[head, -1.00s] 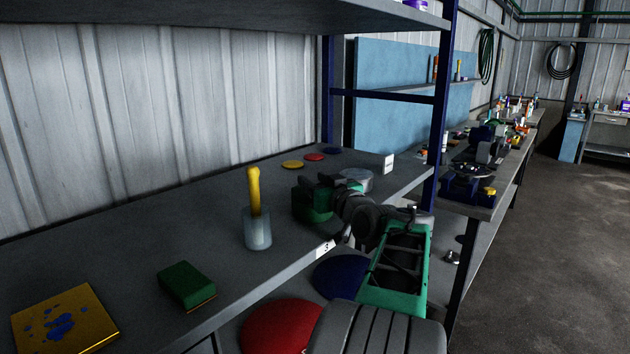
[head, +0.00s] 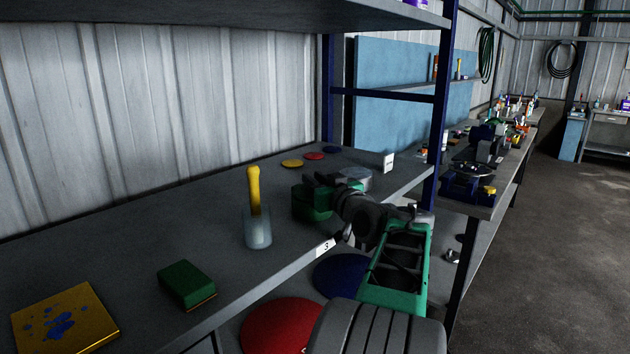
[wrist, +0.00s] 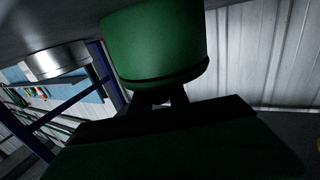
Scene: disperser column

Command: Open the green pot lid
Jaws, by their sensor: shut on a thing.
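The green pot (head: 312,206) stands on the grey shelf beyond the yellow-handled tool, partly hidden by my gripper. In the wrist view the pot (wrist: 155,42) appears upside down at the top, with a darker band along its edge nearest my gripper. My gripper (head: 318,181) is at the top of the pot. Its fingers also show in the wrist view (wrist: 158,97), closed together at the pot's lid (wrist: 170,80). The exact grip is dark and partly hidden. I see no clear gap between lid and pot.
A yellow-handled tool in a clear holder (head: 257,228), a green sponge-like block (head: 187,284) and a paint-marked yellow board (head: 62,322) lie nearer. A metal round container (head: 356,178), a white card (head: 388,163) and coloured discs (head: 314,156) are beyond. A blue post (head: 438,115) rises right.

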